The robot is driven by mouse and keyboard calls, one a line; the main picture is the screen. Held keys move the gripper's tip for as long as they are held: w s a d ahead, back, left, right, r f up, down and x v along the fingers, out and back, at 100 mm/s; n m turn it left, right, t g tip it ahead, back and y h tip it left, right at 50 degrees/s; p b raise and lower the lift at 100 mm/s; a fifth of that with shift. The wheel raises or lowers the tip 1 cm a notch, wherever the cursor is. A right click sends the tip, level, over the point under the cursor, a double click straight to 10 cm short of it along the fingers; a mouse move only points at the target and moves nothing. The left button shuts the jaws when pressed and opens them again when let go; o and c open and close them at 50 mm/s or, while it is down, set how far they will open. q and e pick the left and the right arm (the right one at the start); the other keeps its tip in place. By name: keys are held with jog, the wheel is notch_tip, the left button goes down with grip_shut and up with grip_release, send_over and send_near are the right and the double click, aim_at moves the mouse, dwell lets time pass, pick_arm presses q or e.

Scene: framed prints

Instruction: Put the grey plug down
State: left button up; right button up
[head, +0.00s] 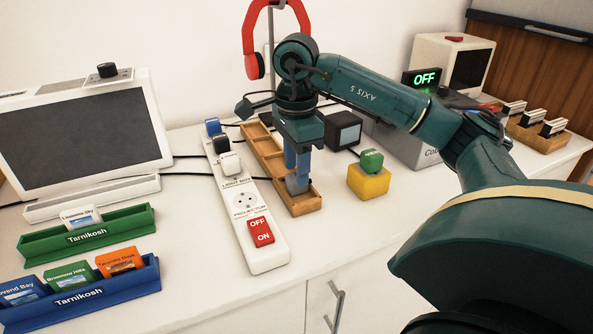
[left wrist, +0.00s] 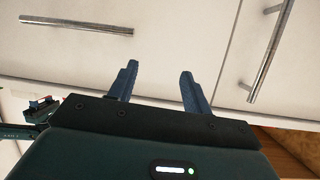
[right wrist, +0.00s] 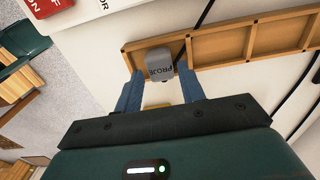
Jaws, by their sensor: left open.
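The grey plug (head: 297,184), marked with letters starting "PROJE", sits in the near end compartment of the long wooden tray (head: 301,208). In the right wrist view the plug (right wrist: 160,66) lies between and just beyond the fingertips, with a gap to the fingers. My right gripper (head: 297,172) is open, pointing down over that compartment. Its fingers also show in the right wrist view (right wrist: 160,72). My left gripper (left wrist: 159,70) is open and empty in front of white cabinet fronts; it is outside the head view.
A white power strip (head: 262,254) lies left of the tray, with blue, black and white plugs, an empty projector socket and a red switch (head: 261,231). A yellow block with a green button (head: 371,161) stands right of the tray. Card holders (head: 90,236) fill the left.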

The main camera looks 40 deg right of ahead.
pick_arm(q)
jog(key=shift+n, duration=0.8)
jog(key=shift+s+a+r+p, duration=0.2)
jog(key=shift+a+r+p, duration=0.1)
jog(key=shift+r+p, duration=0.45)
jog(key=shift+s+a+r+p, duration=0.15)
jog(key=shift+a+r+p, duration=0.1)
jog(key=shift+r+p, duration=0.45)
jog(key=shift+s+a+r+p, duration=0.25)
jog(key=shift+r+p, duration=0.3)
jog(key=shift+r, duration=0.35)
pick_arm(e)
notch_tip(320, 180, up, 9)
jog(key=shift+r, duration=0.15)
pick_arm(q)
jog(key=shift+w+t, duration=0.1)
jog(key=shift+t, duration=0.2)
